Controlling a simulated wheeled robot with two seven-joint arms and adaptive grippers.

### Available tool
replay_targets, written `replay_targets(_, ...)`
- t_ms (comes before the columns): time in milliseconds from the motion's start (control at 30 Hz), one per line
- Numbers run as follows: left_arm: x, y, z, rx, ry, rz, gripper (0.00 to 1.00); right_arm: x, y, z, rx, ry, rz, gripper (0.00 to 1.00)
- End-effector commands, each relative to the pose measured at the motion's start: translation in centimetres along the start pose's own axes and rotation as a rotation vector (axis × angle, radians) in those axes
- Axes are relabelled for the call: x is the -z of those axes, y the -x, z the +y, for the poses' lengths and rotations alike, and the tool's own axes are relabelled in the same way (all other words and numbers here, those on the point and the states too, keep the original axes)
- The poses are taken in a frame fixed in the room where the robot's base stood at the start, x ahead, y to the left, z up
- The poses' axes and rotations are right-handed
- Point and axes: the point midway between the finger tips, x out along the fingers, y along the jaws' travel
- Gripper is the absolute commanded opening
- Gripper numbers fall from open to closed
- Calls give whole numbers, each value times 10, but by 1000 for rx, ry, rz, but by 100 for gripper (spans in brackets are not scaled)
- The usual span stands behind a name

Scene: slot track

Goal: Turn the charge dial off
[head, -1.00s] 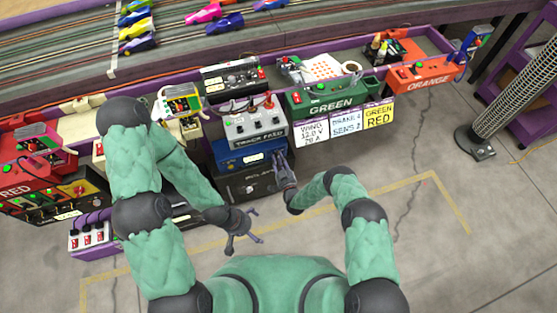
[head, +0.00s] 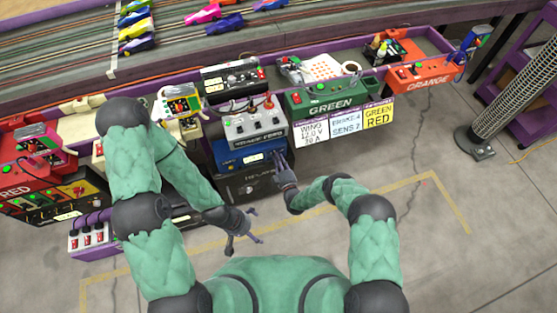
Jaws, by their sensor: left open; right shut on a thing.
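A blue charger box (head: 228,160) with a small display sits below the grey track feed unit (head: 243,128) in the middle of the bench front. My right gripper (head: 278,155) is at the right end of the blue box's front face, shut on a small part there. That part, which I take to be the charge dial, is hidden by the fingers, so its pointer cannot be read. My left gripper (head: 246,238) is open and empty, low in front of the bench, apart from everything.
A dark cabinet (head: 245,190) stands under the blue box. The green driver station (head: 325,98) and hanging cards (head: 345,125) are to the right, with the orange station (head: 420,72) beyond. A red station (head: 30,170) is at far left. The right floor (head: 440,230) is clear.

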Motion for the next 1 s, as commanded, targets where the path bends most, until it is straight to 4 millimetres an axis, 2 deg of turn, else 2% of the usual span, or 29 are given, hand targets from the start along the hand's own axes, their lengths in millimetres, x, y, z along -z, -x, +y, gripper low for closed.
replay_targets(67,0,0,0,0,0,0,100,-3,4,-5,11,66,-10,0)
replay_targets(600,0,0,0,0,0,0,100,-4,4,-3,12,566,-12,0)
replay_targets(1000,0,0,0,0,0,0,100,-5,4,0,13,805,-15,0)
